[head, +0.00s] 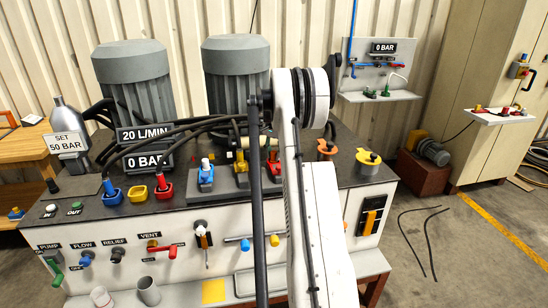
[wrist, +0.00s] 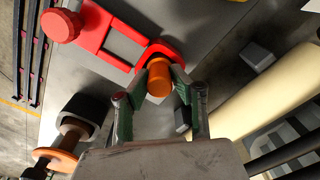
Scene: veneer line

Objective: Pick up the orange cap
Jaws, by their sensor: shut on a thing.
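The orange cap (wrist: 159,82) is a small orange cylinder near the middle of the wrist view. My gripper (wrist: 160,75) is shut on it, with one dark green finger on each side. The cap is next to the red ring-ended holder (wrist: 115,38), overlapping its ring. I cannot tell whether the cap touches the ring or is clear of it. In the head view my white arm hides my gripper and the held cap.
A cream cylinder (wrist: 252,100) lies close to the right of my gripper. A black and orange fitting (wrist: 75,132) stands at lower left. On the bench, a yellow-topped fitting (head: 368,160) and an orange fitting (head: 326,148) stand right of my arm. Black hoses cross the bench's left side.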

